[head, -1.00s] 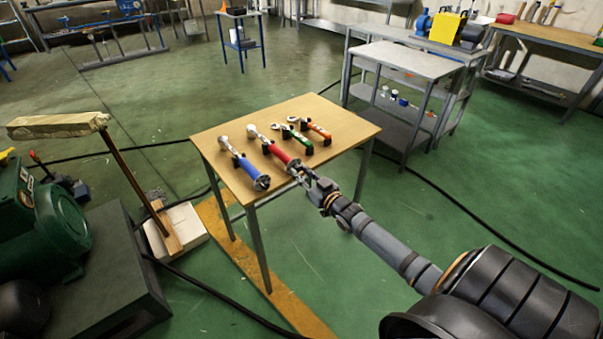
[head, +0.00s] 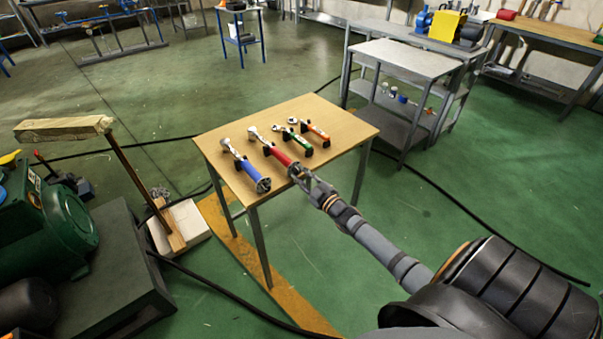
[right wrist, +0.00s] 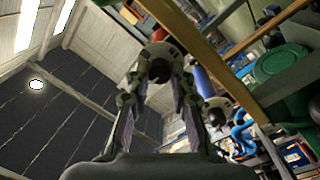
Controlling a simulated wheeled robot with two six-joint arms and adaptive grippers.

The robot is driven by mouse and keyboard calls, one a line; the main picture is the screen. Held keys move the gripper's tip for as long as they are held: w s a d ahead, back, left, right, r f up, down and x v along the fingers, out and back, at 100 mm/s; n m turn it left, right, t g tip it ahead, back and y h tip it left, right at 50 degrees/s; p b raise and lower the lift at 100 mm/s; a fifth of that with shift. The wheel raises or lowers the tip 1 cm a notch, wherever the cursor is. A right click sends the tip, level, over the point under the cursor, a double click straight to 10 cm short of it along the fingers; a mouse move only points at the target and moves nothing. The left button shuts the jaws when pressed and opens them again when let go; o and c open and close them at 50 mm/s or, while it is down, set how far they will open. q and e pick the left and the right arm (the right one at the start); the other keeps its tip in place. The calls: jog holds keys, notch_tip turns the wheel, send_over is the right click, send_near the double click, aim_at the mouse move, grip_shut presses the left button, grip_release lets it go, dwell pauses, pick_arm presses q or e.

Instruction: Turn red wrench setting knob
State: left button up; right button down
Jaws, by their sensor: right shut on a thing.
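The red wrench (head: 279,156) lies on the wooden table between a blue wrench (head: 247,170) and a green wrench (head: 298,140). Its setting knob (head: 295,169) is at the handle end, towards the table's front edge. My right gripper (head: 303,177) is shut on this knob, reaching in from the lower right. In the right wrist view, the dark round knob (right wrist: 159,64) sits between the two fingertips. The jaws hide part of the knob, and its scale cannot be read. My left gripper is not in view.
The wooden table (head: 222,145) also bears an orange wrench (head: 315,131). The blue wrench's knob end (head: 263,185) is close left of my gripper. A grey metal table (head: 400,60) stands behind right. Green floor is clear in front.

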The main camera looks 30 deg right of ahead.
jog(key=shift+f+n, duration=0.1)
jog(key=shift+n, duration=0.3)
jog(key=c, duration=1.1)
grip_release()
jog(key=shift+c, duration=0.2)
jog(key=shift+s, duration=0.1)
jog(key=s, duration=1.2)
jog(key=shift+d, duration=0.35)
jog(key=shift+f, duration=0.1)
